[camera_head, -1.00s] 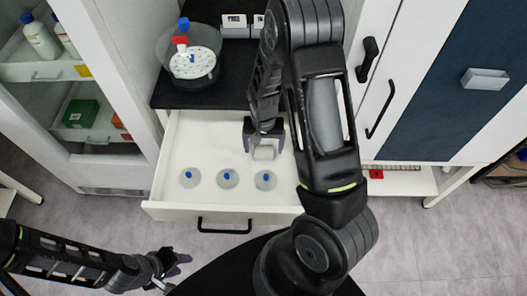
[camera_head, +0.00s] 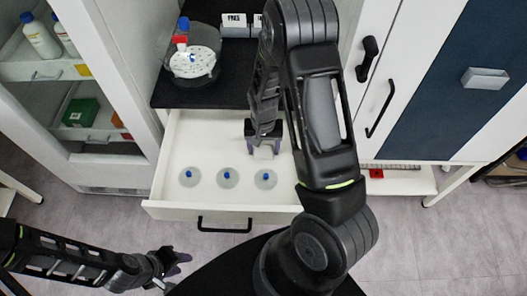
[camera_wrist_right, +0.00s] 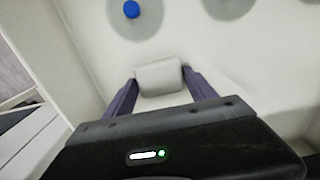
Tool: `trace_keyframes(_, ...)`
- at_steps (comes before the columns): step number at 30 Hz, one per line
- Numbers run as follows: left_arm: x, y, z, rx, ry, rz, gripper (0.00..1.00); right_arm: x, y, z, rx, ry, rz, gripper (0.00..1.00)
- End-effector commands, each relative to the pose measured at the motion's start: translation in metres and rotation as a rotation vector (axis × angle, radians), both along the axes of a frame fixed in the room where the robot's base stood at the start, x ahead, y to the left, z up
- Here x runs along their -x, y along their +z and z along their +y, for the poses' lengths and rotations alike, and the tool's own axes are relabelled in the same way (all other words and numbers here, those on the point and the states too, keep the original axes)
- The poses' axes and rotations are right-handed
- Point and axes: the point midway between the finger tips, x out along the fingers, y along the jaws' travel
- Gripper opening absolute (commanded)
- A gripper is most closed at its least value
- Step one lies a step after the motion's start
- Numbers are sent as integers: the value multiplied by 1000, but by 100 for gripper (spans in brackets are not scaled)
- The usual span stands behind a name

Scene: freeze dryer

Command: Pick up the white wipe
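The white wipe (camera_head: 263,152) is a small pale block inside the open white drawer, behind the row of round blue-centred lids. It also shows between the fingers in the right wrist view (camera_wrist_right: 158,77). My right gripper (camera_head: 264,147) reaches down into the drawer with one finger on each side of the wipe. Its fingers look open, with at most a narrow gap beside the wipe; contact is not clear. My left gripper (camera_head: 180,262) is low at the left, outside the drawer and away from the wipe; its finger opening is too small to judge.
The drawer (camera_head: 185,211) has a black handle (camera_head: 225,229) in front. Several clear round pieces with blue centres (camera_head: 227,178) lie on its floor. A clear vessel (camera_head: 193,62) stands on the black top behind. Cabinets flank both sides.

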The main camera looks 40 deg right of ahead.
Motion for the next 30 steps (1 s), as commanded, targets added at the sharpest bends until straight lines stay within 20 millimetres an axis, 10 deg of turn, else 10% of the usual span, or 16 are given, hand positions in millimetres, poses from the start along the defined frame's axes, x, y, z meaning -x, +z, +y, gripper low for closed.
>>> trace_keyframes(16,0,0,0,0,0,0,36,0,0,0,0,0,0,20)
trace_keyframes(30,0,-1,0,0,0,0,36,-1,23,0,0,0,-5,20)
